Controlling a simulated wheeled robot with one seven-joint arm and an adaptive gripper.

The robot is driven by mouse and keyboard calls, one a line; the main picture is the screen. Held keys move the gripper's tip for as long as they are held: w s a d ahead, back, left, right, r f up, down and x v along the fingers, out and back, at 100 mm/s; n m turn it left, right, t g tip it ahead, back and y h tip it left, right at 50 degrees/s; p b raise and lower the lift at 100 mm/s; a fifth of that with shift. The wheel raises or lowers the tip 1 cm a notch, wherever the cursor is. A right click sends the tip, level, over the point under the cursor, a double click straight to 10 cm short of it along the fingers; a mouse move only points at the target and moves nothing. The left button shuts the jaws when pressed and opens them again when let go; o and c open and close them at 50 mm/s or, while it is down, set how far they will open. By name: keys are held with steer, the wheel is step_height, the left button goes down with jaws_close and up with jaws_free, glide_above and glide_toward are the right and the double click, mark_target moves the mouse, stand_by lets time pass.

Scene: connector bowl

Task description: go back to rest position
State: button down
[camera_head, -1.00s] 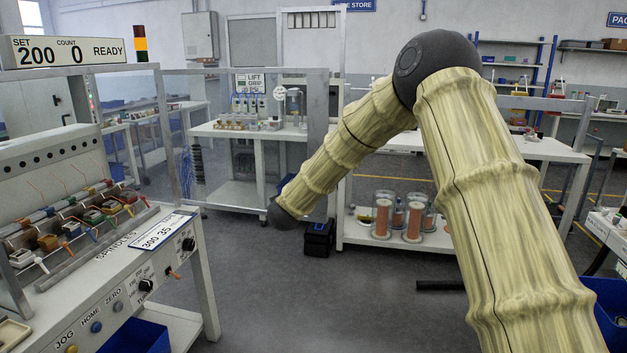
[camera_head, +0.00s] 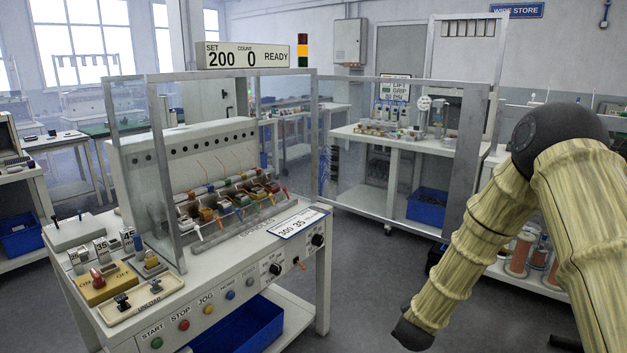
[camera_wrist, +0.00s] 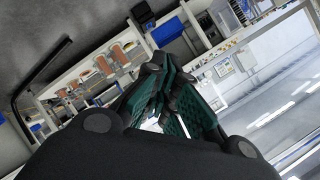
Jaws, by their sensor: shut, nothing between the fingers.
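My gripper (camera_wrist: 158,95) shows in the wrist view with its dark and green fingers drawn together, and nothing is held between them. In the head view my arm comes in at the right and bends down, and its dark end hangs over the floor at the lower right. The fingers themselves cannot be made out there. The arm's end is to the right of the winding machine (camera_head: 300,262) and apart from it.
A workbench (camera_head: 385,138) with a blue bin (camera_head: 427,206) stands behind. Large copper spools (camera_head: 519,253) sit on a low shelf behind my arm. Grey floor (camera_head: 365,290) is open between the machine and my arm.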

steer(key=s+a+f+n+g+y+p, duration=0.1)
steer(key=s+a+f+n+g+y, duration=0.2)
steer(key=s+f, duration=0.75)
steer(key=s+a+f+n+g+y+p, duration=0.1)
steer(key=s+a+f+n+g, duration=0.2)
steer(key=s+f+n, duration=0.7)
steer(key=s+g, duration=0.2)
steer(key=s, duration=0.8)
steer(key=s+a+f+n+g+y, duration=0.1)
steer(key=s+g, duration=0.1)
steer(key=s, duration=0.9)
steer(key=s+f+g+p, duration=0.1)
steer(key=s+g, duration=0.1)
steer(key=s, duration=0.8)
steer(key=shift+s+a+f+n, duration=0.25)
steer(key=shift+s+a+n, duration=0.05)
steer(key=shift+s+a, duration=0.05)
